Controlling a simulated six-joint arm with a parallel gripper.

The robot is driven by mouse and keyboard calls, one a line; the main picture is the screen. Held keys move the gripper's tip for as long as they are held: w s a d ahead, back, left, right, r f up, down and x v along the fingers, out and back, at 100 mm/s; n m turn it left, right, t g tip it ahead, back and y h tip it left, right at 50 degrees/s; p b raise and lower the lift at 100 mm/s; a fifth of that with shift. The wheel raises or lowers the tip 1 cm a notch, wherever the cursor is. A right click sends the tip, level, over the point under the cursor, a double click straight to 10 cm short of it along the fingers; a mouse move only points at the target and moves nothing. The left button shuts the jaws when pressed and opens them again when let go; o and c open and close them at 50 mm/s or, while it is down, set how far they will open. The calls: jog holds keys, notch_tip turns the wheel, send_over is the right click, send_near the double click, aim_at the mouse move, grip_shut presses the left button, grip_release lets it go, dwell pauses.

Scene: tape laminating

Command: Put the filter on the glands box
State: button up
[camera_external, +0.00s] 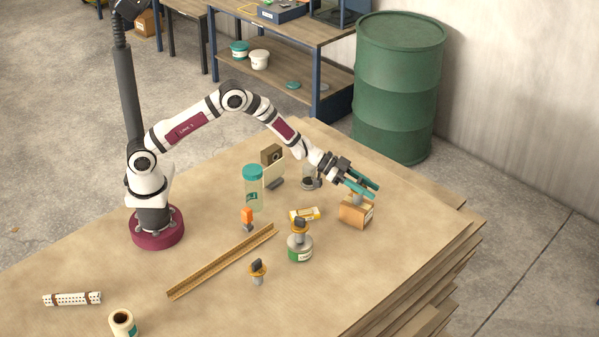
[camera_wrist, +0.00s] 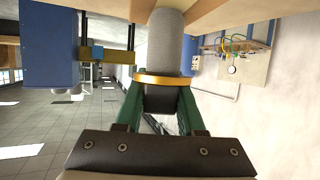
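The glands box is a small brown carton (camera_external: 354,215) with a pale label, at the right of the table. The filter, a grey cylinder (camera_wrist: 166,40) with a brass ring, is upright in the wrist view, which shows it upside down. Its grey part shows outside (camera_external: 358,198) at the top of the box; I cannot tell whether it rests there or hovers just above. My gripper (camera_wrist: 160,100), with teal fingers, reaches in from the side and appears shut on the dark part by the brass ring. In the external view the fingers (camera_external: 362,184) hide the filter's upper part.
A brown channel (camera_external: 222,262) lies at the front. The table's right edge is close.

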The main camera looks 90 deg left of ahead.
jog(key=o, duration=0.4)
jog(key=shift+s+r, duration=0.2)
jog(key=shift+r, duration=0.05)
jog(key=s+a+r+g+y, duration=0.1)
jog(key=s+a+r+y, duration=0.3)
jog(key=s, duration=0.5)
jog(key=s+a+r+g+y, duration=0.2)
jog(key=s+r+y, duration=0.1)
jog(key=s+r, duration=0.45)
jog(key=s+d+g, duration=0.2)
jog(key=s+g, duration=0.1)
jog(key=s, duration=0.8)
jog(key=s+d+g, duration=0.3)
jog(key=s, duration=0.8)
jog(key=s+d+m+g, duration=0.1)
jog(key=s+d+g, duration=0.1)
jog(key=s, duration=0.9)
jog(key=shift+s+d+f+g, duration=0.2)
jog(key=shift+d+f+g, duration=0.15)
jog(key=shift+g, duration=0.45)
